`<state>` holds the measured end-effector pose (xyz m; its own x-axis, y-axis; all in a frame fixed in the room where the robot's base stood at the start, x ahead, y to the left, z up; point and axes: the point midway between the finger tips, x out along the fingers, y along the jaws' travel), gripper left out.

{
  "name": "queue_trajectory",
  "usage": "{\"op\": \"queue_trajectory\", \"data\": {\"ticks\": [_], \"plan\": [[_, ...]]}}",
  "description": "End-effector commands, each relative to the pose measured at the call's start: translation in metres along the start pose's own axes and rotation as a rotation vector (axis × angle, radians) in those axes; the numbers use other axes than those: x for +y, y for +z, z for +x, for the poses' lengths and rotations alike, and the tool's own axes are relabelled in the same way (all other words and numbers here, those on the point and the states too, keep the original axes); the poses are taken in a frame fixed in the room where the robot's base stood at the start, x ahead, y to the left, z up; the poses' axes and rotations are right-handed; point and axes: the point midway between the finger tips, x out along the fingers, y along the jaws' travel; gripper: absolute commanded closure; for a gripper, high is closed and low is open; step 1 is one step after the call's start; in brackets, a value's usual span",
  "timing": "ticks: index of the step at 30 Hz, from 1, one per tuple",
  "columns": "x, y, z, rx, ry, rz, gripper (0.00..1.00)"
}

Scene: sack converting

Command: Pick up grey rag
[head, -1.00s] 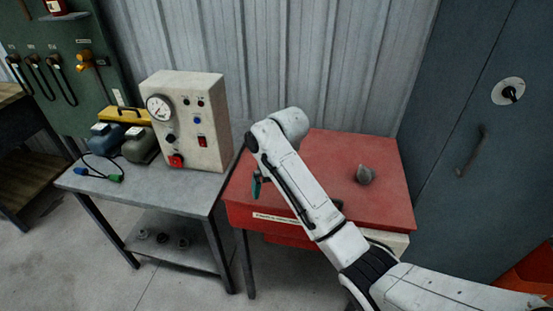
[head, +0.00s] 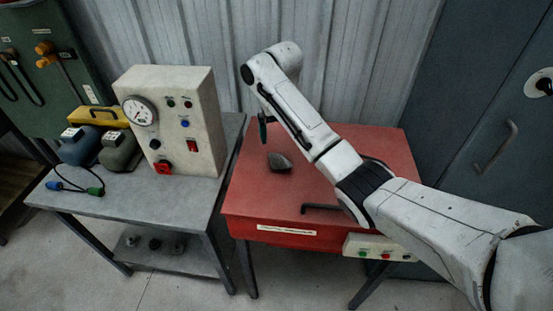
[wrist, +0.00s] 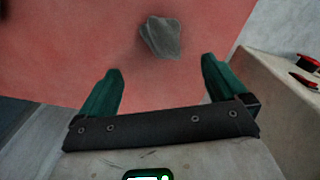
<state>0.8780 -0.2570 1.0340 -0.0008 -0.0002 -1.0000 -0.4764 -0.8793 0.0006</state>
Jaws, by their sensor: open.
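The grey rag (head: 279,162) lies crumpled on the left part of the red top (head: 381,155) of a bench. It also shows in the wrist view (wrist: 160,38), beyond the fingertips and about midway between them. My gripper (head: 263,130) hangs from the arm above the left back part of the red top. In the head view it appears just behind and left of the rag, mostly hidden by the wrist. In the wrist view my gripper (wrist: 160,68) has its two green fingers wide apart with nothing between them. The rag is apart from both fingers.
A dark handle (head: 321,208) stands at the red top's front, above a button panel (head: 378,247). Left is a grey table (head: 150,195) with a gauge box (head: 178,120). A corrugated wall (head: 335,60) is behind; a dark cabinet (head: 480,110) stands right.

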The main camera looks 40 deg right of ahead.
Motion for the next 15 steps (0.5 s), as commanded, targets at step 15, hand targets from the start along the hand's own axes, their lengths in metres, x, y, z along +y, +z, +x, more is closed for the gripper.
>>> {"op": "queue_trajectory", "data": {"ticks": [15], "plan": [[-0.001, 0.001, 0.057, -0.002, 0.000, -0.001, 0.01]]}}
